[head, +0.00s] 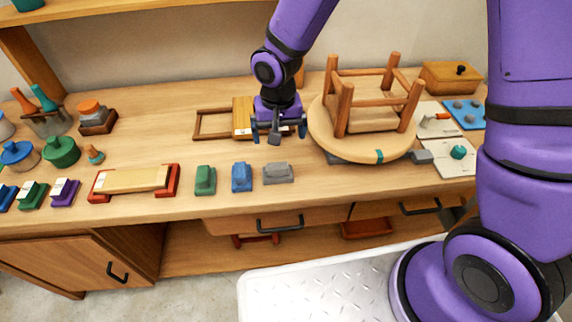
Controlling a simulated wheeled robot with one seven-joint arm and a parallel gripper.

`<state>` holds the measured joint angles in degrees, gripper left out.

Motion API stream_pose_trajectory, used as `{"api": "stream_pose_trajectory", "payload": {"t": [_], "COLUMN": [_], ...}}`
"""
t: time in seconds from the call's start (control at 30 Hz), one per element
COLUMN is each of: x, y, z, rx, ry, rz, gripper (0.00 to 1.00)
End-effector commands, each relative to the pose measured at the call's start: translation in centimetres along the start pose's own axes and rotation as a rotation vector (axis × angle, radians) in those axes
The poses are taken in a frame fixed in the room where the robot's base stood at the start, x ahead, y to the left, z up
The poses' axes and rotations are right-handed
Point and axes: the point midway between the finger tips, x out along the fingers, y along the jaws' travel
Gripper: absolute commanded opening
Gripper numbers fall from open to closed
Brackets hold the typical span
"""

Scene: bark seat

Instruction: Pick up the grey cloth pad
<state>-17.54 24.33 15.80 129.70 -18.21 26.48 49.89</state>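A small grey block-shaped pad (277,174) lies on the bench near its front edge, at the right end of a short row. It best fits the grey cloth pad, though I cannot make out its cloth texture. My gripper (279,131) points down above the bench, behind the pad in the picture. Its fingers are spread apart, with nothing visibly held. The gripper and the pad are apart.
A blue pad (241,177) and a green pad (205,180) stand left of the grey one. A wooden frame (199,126) lies behind. Bare bench surrounds the grey pad's front.

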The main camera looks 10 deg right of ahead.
Motion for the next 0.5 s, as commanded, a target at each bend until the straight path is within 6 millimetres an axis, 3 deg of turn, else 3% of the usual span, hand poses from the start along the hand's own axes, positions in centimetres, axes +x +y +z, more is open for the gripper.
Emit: {"api": "stream_pose_trajectory", "payload": {"t": [0.03, 0.2, 0.5], "x": [1.1, 2.9, 6.7], "y": [-0.7, -1.9, -2.0], "z": [0.3, 0.8, 1.0], "rx": [-0.001, 0.003, 0.004], "ry": [-0.016, -0.035, -0.04], "rz": [-0.001, -0.008, -0.007], "gripper": [1.0, 1.0, 1.0]}}
